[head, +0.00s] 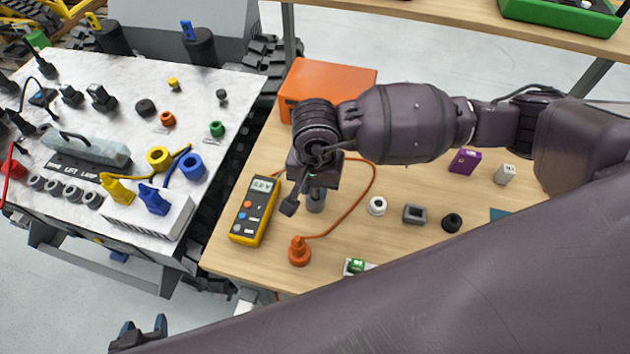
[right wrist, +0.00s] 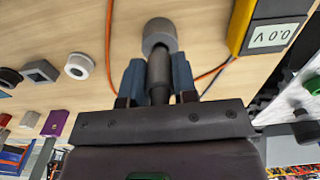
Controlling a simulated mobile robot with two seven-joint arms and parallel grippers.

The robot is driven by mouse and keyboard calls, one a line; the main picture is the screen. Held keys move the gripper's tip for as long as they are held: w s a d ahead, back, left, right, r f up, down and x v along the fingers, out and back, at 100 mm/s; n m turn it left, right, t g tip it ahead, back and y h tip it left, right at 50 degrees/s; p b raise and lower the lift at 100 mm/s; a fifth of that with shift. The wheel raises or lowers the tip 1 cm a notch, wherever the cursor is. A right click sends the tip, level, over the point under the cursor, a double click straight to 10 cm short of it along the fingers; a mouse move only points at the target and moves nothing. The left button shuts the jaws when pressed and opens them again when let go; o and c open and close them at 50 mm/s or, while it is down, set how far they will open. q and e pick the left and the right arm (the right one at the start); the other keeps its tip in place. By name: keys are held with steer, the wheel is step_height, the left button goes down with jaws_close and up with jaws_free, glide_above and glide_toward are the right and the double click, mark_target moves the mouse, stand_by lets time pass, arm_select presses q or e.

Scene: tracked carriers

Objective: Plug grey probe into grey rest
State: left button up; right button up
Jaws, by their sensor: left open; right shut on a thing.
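My right gripper (head: 303,203) points down over the wooden table, left of its middle. In the right wrist view its blue-tipped fingers (right wrist: 158,82) are shut on the dark grey probe (right wrist: 158,70). The round grey rest (right wrist: 159,34) lies in line with the probe's far end; its grey side also shows below the gripper in the head view (head: 316,202). Probe and rest overlap in the picture, so I cannot tell whether the tip is inside or just above. My left gripper (head: 140,333) is open and empty at the bottom left, off the table.
A yellow multimeter (head: 255,208) lies left of the right gripper. An orange plug (head: 299,252) with a cable stands in front. A white ring (head: 376,205), a square grey socket (head: 414,214) and a black ring (head: 452,222) lie right. An orange box (head: 325,85) stands behind.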

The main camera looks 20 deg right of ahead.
arm_select(q)
steer(key=shift+s+f, duration=0.15)
steer(key=shift+f, duration=0.3)
arm_select(e)
steer(key=shift+f, duration=0.45)
arm_select(q)
steer(key=shift+s+f+b, duration=0.35)
steer(key=shift+f+b, duration=0.1)
steer(key=shift+b, duration=0.05)
arm_select(e)
steer(key=shift+f, duration=0.45)
steer(key=o, duration=1)
steer(key=shift+r, duration=0.1)
arm_select(q)
steer(key=shift+w+r, duration=0.1)
steer(key=shift+w, duration=0.05)
